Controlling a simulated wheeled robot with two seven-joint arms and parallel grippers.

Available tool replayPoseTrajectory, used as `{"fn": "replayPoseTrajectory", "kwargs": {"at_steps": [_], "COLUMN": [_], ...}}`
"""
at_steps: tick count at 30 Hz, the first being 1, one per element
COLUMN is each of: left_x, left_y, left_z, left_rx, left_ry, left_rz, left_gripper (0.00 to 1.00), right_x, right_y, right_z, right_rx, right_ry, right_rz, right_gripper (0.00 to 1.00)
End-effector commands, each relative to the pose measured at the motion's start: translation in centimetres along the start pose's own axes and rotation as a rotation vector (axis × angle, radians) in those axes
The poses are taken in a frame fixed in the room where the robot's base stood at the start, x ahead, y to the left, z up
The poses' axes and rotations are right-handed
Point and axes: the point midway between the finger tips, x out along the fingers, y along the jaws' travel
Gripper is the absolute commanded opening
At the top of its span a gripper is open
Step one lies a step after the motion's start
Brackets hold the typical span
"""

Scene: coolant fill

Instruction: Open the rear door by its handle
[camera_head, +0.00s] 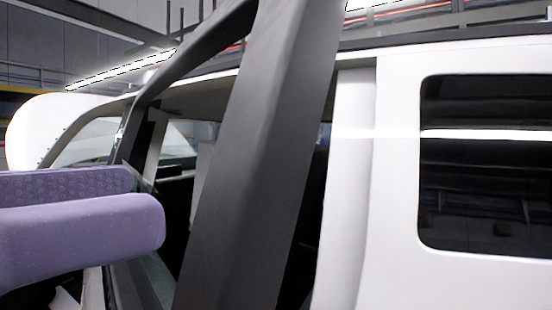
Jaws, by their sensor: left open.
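A white vehicle fills most of the head view. A dark door frame (255,150) slants across the middle, standing out from the body toward me. Behind it a doorway into the dark cabin shows, so this door looks swung open. I cannot tell for sure that it is the rear door. No handle is visible. My left gripper (145,196), with two purple padded fingers, comes in from the left edge. It is open, with nothing seen between its fingers, and it overlaps the left side of the door frame in the picture. I cannot tell whether it touches the door. My right gripper is not in view.
A white body panel (395,190) with a dark side window (487,170) stands to the right of the opening. A rounded white part (45,125) shows at far left. Ceiling lights (120,68) and a dark roof rail (450,38) are above.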

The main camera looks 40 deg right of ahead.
Motion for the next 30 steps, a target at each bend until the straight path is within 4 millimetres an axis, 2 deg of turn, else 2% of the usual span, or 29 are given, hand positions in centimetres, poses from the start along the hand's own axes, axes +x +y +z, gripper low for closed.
{"fn": "replayPoseTrajectory", "kwargs": {"at_steps": [3,5,9,12,16,23,24,26,30], "left_x": [3.2,4.9,8.6,10.6,11.9,12.1,12.1,12.1,12.1], "left_y": [-0.2,-0.2,-0.2,-0.1,-0.1,0.0,0.0,0.0,0.0], "left_z": [0.6,0.6,0.6,0.5,0.3,0.2,0.2,0.2,0.2], "left_rx": [0.002,0.0,-0.001,-0.001,-0.003,-0.004,-0.004,-0.004,-0.004], "left_ry": [0.004,0.003,0.001,-0.001,-0.002,-0.004,-0.004,-0.004,-0.004], "left_rz": [-0.006,-0.006,-0.006,-0.004,-0.003,-0.001,-0.001,-0.001,-0.001], "left_gripper": [0.86,0.86,0.86,0.86,0.86,0.86,0.82,0.59,0.06], "right_x": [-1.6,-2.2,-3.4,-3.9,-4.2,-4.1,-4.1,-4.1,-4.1], "right_y": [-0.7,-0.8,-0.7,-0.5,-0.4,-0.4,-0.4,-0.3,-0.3], "right_z": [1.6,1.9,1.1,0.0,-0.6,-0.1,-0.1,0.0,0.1], "right_rx": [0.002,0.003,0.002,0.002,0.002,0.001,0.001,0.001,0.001], "right_ry": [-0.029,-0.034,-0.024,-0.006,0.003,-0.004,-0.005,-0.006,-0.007], "right_rz": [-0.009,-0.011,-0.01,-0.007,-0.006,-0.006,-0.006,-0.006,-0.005], "right_gripper": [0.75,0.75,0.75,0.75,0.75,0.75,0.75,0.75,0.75]}}
